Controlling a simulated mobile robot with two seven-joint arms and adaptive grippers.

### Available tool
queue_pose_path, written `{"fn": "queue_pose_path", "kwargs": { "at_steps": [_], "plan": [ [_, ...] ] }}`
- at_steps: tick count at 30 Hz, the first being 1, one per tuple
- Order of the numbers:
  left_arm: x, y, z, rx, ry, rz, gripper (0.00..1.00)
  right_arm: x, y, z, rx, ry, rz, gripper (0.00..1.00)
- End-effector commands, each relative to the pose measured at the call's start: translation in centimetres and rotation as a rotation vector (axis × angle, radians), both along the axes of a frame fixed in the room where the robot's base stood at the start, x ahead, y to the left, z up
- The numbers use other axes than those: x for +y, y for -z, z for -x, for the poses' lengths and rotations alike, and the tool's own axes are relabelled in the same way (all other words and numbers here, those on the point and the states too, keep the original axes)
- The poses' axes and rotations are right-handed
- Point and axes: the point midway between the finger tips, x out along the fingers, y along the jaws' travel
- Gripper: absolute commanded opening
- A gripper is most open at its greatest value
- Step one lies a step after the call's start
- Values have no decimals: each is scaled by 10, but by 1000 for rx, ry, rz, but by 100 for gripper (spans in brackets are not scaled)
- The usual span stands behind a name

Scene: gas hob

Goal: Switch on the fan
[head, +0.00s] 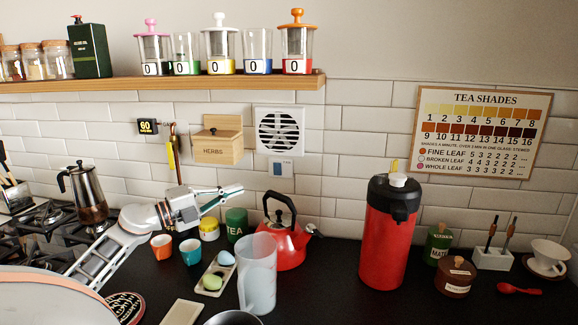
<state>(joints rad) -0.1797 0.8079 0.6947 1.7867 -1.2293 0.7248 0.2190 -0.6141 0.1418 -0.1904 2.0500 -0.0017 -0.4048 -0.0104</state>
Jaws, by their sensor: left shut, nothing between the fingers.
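The fan (280,131) is a white square wall vent with a round grille on the tiled wall. Just below it is a small wall switch (281,168), pale with a blue part. Its exact setting is too small to tell. My left gripper (236,189) is shut and empty. In the head view it is left of and a little lower than the switch, in front of the wall and above the cups, apart from the switch. My right gripper is not in view.
A wooden herbs box (218,142) hangs left of the fan. A red kettle (286,244) stands below the switch, beside a green tea tin (236,223). A clear jug (257,274) and a red flask (388,235) stand nearer. A shelf (200,84) with jars runs above.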

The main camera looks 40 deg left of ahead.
Motion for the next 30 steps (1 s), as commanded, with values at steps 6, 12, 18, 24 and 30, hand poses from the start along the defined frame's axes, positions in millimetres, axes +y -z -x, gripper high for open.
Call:
{"fn": "queue_pose_path", "kwargs": {
  "at_steps": [6,12,18,24,30],
  "plan": [
    [2,-4,0,1,2,-12,0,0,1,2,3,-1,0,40],
    [2,-4,0,0,1,-11,0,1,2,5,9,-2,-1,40],
    [0,-4,-8,0,1,-12,0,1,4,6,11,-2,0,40],
    [-8,-7,-35,-2,2,-12,0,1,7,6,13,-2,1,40],
    [-17,-10,-66,-1,2,-11,0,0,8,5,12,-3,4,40]
  ]
}}
